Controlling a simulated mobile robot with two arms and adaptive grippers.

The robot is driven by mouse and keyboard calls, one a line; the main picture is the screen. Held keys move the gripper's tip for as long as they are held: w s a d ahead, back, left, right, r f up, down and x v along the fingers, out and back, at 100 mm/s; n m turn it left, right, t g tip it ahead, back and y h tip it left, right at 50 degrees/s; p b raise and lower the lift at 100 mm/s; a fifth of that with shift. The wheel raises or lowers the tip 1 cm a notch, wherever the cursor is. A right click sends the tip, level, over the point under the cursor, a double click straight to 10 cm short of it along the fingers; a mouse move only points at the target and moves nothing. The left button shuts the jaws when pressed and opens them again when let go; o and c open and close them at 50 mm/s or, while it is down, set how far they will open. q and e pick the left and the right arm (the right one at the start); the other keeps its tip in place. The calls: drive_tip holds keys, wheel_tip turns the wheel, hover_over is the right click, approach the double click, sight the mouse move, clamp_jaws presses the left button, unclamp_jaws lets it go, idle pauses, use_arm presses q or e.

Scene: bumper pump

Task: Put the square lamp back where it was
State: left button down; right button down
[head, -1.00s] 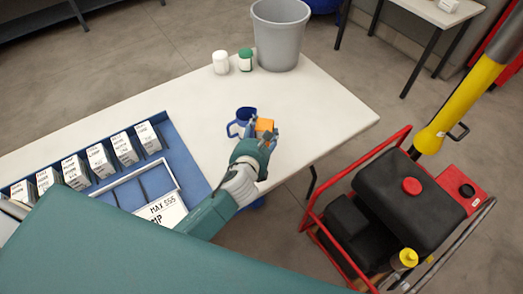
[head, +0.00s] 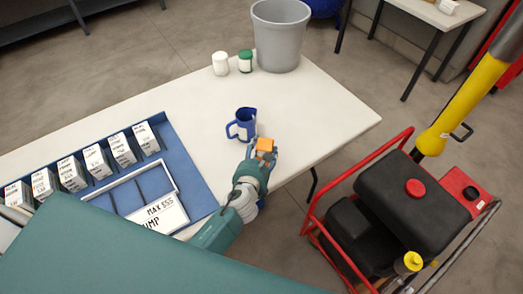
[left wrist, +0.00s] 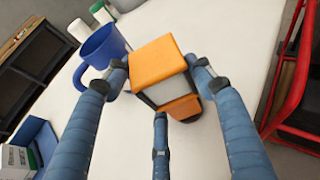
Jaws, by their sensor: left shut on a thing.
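The square lamp (head: 265,145) has an orange top and shows in my left gripper in the head view. In the left wrist view the lamp (left wrist: 160,62) has a pale body and an orange base. My left gripper (head: 262,156) is shut on it; its blue fingers (left wrist: 160,80) lie on both sides of the body. The lamp is over the near right part of the white table (head: 310,110). I cannot tell whether its base touches the table. My right gripper is not in view.
A blue mug (head: 244,124) stands just beyond the lamp. A white jar (head: 220,64), a green-lidded jar (head: 245,62) and a grey bin (head: 279,40) stand farther back. A blue tray (head: 196,180) with labelled boxes is left. A red-framed machine (head: 400,200) stands right.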

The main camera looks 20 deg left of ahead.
use_arm(q)
drive_tip(key=c, duration=1.1)
unclamp_jaws()
drive_tip(key=shift+f, duration=0.15)
drive_tip(key=o, duration=0.4)
drive_tip(key=shift+r, duration=0.2)
drive_tip(key=shift+s, duration=0.35)
drive_tip(key=v, duration=1.1)
drive_tip(key=shift+r, duration=0.2)
drive_tip(key=shift+s+d, duration=0.1)
